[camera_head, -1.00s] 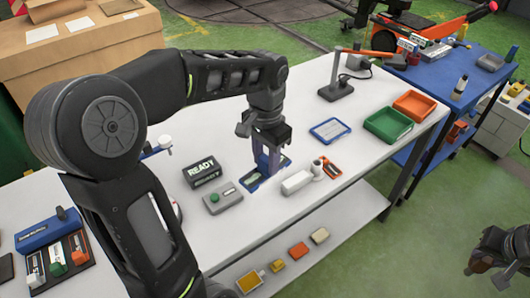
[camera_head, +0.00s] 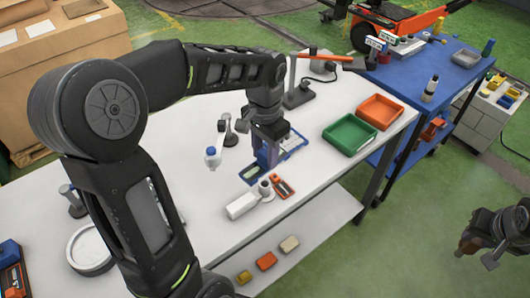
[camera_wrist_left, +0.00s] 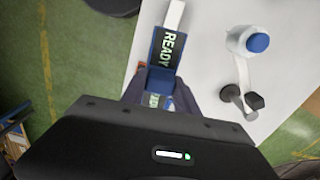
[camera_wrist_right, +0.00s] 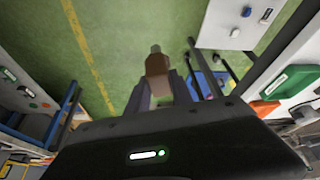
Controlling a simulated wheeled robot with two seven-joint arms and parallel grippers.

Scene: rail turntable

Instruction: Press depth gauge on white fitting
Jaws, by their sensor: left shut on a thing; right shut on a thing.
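My left gripper (camera_head: 268,135) is shut on a blue gauge (camera_head: 265,155), held upright above the white bench. In the left wrist view the blue gauge (camera_wrist_left: 166,48) has a dark panel reading READY. A white bar-shaped fitting with a round end (camera_head: 241,206) lies on the bench, nearer the front edge than the gauge and apart from it in the head view. My right gripper (camera_head: 492,235) is off to the right, above the floor. In the right wrist view it is shut on a brown piece with a pale tip (camera_wrist_right: 157,66).
Green (camera_head: 350,134) and orange (camera_head: 380,111) bins stand to the right.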

